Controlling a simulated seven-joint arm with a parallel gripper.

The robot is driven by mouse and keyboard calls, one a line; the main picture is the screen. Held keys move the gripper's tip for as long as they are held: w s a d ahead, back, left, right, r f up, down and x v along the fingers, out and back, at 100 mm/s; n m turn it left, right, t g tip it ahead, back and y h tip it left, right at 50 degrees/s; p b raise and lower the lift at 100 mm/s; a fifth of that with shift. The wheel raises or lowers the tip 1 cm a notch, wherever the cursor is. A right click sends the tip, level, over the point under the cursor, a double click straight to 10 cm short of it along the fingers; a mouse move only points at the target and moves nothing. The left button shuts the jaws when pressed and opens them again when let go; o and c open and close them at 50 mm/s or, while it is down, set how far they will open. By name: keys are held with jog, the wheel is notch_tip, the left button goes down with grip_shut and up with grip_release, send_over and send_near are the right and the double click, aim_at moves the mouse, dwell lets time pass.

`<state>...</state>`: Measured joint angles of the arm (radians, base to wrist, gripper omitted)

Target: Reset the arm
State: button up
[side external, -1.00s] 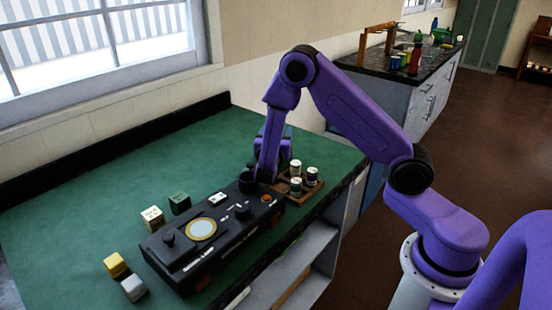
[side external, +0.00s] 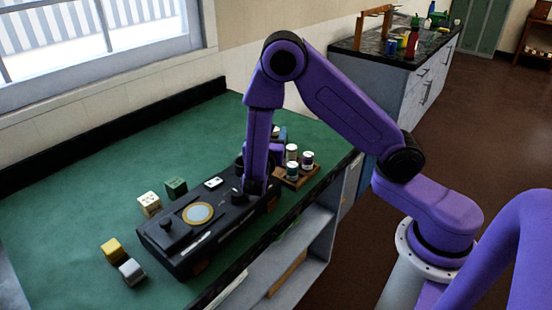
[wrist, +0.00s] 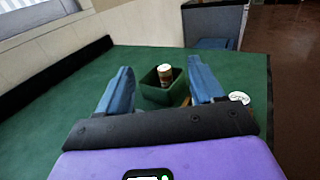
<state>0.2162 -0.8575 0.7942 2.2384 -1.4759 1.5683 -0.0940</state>
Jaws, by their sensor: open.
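My gripper (wrist: 159,64) is open in the wrist view, with its two blue fingers spread apart. Past and between the fingers stands a green open box (wrist: 165,90) with a brown, white-topped cylinder (wrist: 164,74) in it. Nothing shows clamped between the fingers. In the side view my purple arm is bent, with its lower end low at the right end of a black console (side external: 200,232). I cannot tell whether it touches the console. The fingers are hidden there behind the arm, and the arm covers part of the console's right end.
A wooden rack (side external: 297,178) with several small jars sits just right of my arm. A green cube (side external: 176,188), a pale cube (side external: 149,204), a yellow block (side external: 112,250) and a grey block (side external: 132,271) lie left on the green tabletop (side external: 60,215). The back-left tabletop is clear.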

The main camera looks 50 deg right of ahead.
jog(key=s+m+g, duration=0.1)
jog(key=s+r+m+g, duration=0.1)
jog(key=s, duration=0.1)
jog(key=s+d+m+g+y, duration=0.1)
jog(key=s+m, duration=0.1)
jog(key=shift+s+r, duration=0.2)
jog(key=shift+r, duration=0.2)
jog(key=s+a+m+g+y, duration=0.3)
jog(key=s+y, duration=0.4)
jog(key=s, duration=0.5)
jog(key=s+a+r+m+g+y, duration=0.1)
jog(key=s+a+m+g+y, duration=0.2)
jog(key=s, duration=0.9)
jog(key=a+m+y, duration=0.1)
jog(key=a+y, duration=0.2)
jog(key=y, duration=0.1)
jog(key=shift+s+a+r+m+y, duration=0.15)
jog(key=shift+r+m+y, duration=0.15)
